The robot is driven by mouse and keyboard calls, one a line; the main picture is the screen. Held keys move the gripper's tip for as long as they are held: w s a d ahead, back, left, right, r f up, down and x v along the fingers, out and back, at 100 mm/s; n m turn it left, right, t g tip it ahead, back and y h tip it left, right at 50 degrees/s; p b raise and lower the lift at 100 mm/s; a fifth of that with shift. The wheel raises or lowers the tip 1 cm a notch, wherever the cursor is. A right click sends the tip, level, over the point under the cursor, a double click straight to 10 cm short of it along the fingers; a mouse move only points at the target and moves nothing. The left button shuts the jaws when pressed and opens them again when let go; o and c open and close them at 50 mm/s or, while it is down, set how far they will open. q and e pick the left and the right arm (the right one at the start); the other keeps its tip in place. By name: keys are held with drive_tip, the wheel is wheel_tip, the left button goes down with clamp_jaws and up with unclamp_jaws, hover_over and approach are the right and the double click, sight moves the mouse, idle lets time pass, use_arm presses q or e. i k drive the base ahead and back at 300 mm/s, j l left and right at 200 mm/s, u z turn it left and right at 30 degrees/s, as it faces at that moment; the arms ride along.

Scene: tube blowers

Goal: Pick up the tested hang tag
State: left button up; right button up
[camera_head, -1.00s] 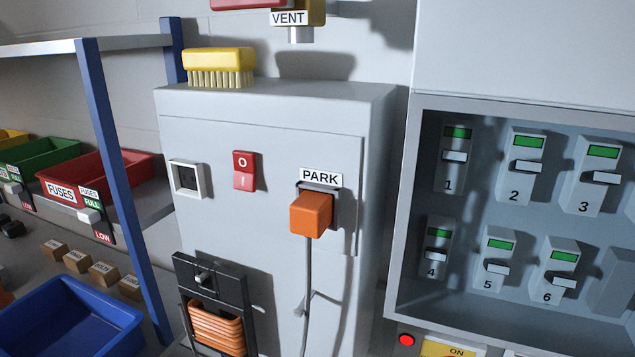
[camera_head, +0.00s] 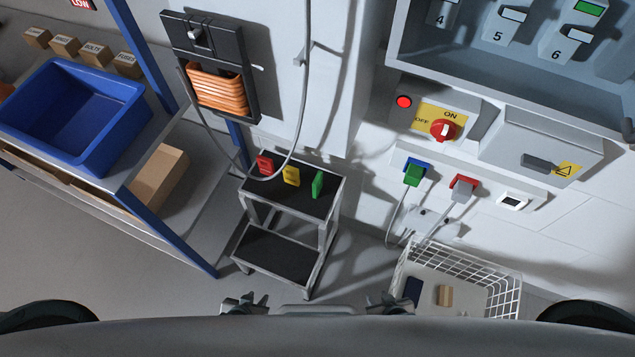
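Three small hang tags stand on the black top of a grey step stool (camera_head: 336,205): a red tag (camera_head: 264,166) on the left, a yellow tag (camera_head: 291,176) in the middle and a green tag (camera_head: 317,185) on the right. Their lettering is too small to read, so I cannot tell which is marked tested. My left gripper (camera_head: 245,303) and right gripper (camera_head: 390,303) are at the bottom edge, nearer to me than the stool and apart from the tags. Both are small and partly cut off by my body; whether their fingers are open is unclear.
A blue bin (camera_head: 70,115) sits on the shelf at left. A black holder with an orange coiled cord (camera_head: 216,88) hangs behind the stool, its grey cable looping down close to the tags. A white wire basket (camera_head: 460,275) stands right of the stool. Floor between is clear.

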sight(316, 185)
drive_tip(key=k+j, duration=0.15)
drive_tip(key=j, duration=0.25)
drive_tip(key=k+j+z, duration=0.1)
drive_tip(key=j, duration=0.3)
drive_tip(key=k+j, duration=0.2)
drive_tip(key=j, duration=0.15)
drive_tip(key=k+j+z, duration=0.15)
drive_tip(key=j, duration=0.25)
drive_tip(key=k+j, duration=0.2)
drive_tip(key=j, duration=0.15)
